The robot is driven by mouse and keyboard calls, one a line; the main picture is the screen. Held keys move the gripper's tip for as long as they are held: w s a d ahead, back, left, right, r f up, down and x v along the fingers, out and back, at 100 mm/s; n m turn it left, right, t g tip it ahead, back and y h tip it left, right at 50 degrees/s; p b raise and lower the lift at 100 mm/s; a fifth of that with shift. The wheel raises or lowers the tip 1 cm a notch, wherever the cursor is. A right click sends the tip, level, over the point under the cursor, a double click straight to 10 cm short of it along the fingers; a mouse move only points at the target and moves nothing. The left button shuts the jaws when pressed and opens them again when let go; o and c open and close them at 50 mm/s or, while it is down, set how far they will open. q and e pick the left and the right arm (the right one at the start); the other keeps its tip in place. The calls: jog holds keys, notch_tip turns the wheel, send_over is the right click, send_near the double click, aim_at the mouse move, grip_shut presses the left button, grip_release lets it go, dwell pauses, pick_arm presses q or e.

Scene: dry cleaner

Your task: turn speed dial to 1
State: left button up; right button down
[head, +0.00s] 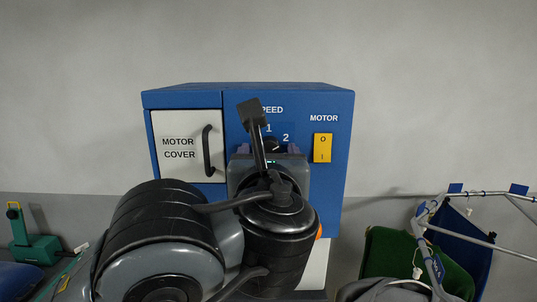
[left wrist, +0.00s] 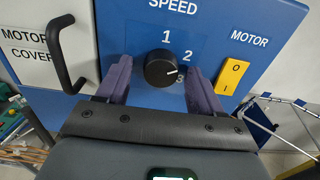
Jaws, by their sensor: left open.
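The black round speed dial (left wrist: 160,69) is on the blue front panel, with the numbers 1, 2 and 3 around its upper and right side. Its white mark points right, between 2 and 3. In the head view the dial (head: 271,144) is mostly hidden behind my left wrist. My left gripper (left wrist: 157,67) is open, with one purple-grey finger on each side of the dial and a visible gap to it. The left gripper (head: 266,149) also shows in the head view in front of the panel. I cannot tell its exact distance from the panel.
The white motor cover (head: 185,146) with its black handle (left wrist: 60,58) is left of the dial. The yellow motor switch (head: 322,148) is right of it. A cart with grey tubes and green cloth (head: 400,258) stands at the lower right.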

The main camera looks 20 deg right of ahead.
pick_arm(q)
jog(key=c, duration=1.1)
jog(key=shift+o, duration=0.2)
jog(key=shift+d+n+b, duration=0.1)
jog(key=shift+n+b, duration=3.65)
jog(key=shift+n, duration=2.25)
jog(key=shift+r, duration=0.1)
